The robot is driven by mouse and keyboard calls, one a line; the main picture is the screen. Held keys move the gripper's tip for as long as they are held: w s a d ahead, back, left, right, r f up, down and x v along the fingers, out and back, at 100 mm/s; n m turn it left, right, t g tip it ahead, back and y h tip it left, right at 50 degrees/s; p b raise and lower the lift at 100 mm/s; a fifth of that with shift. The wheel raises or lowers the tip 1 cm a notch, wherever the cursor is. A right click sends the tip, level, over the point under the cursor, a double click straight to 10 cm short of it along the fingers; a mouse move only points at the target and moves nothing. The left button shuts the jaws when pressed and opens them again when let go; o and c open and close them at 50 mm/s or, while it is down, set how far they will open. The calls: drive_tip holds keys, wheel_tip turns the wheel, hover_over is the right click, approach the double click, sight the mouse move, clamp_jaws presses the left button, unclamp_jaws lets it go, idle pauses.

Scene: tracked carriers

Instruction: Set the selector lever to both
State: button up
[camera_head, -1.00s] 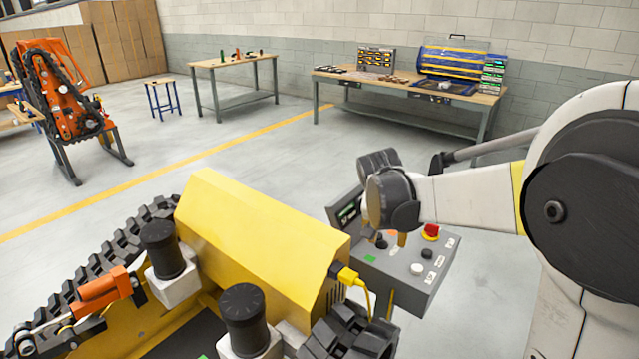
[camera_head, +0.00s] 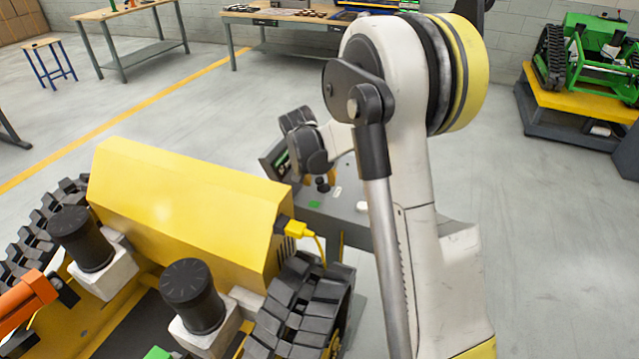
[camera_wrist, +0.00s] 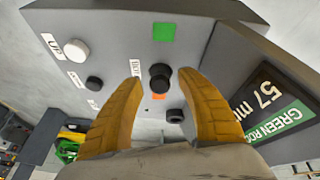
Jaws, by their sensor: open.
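The selector lever (camera_wrist: 160,77) shows in the wrist view as a black round knob on a grey control panel (camera_wrist: 115,30). A green square (camera_wrist: 163,32) lies on one side of it and an orange mark (camera_wrist: 157,96) on the other. A small white label (camera_wrist: 136,68) is beside it, not clearly legible. My gripper (camera_wrist: 163,79) is open, its two yellow-brown fingers on either side of the knob with gaps. Whether they reach down to knob height I cannot tell. In the head view my gripper (camera_head: 318,174) is over the panel, partly hidden by my wrist.
A white button (camera_wrist: 76,50) labelled UP and black buttons (camera_wrist: 94,83) share the panel. A display (camera_wrist: 270,105) reads 57 mm. The yellow tracked carrier (camera_head: 180,200) with a yellow plug (camera_head: 293,228) stands left of the panel. Open floor (camera_head: 550,250) lies right.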

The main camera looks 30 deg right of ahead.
drive_tip(key=shift+f, duration=0.1)
clamp_jaws()
drive_tip(key=shift+w+d+r+p, duration=0.2)
drive_tip(key=shift+p, duration=0.1)
idle(0.6)
drive_tip(key=shift+w+d+r+g+y+p, duration=0.1)
drive_tip(key=shift+w+d+g+y+p, duration=0.15)
drive_tip(key=shift+y, duration=0.2)
drive_tip(key=shift+w+d+r+g+y+p, duration=0.15)
drive_tip(key=shift+g+y+p, duration=0.1)
drive_tip(key=shift+g+y, duration=0.15)
drive_tip(key=shift+w+d+g+y+p, duration=0.3)
drive_tip(key=shift+d+g+y, duration=0.1)
drive_tip(key=shift+g+y, duration=0.3)
drive_tip(key=shift+w+d+g+y+p, duration=0.25)
drive_tip(key=shift+d+g+y, duration=0.2)
drive_tip(key=shift+y, duration=0.3)
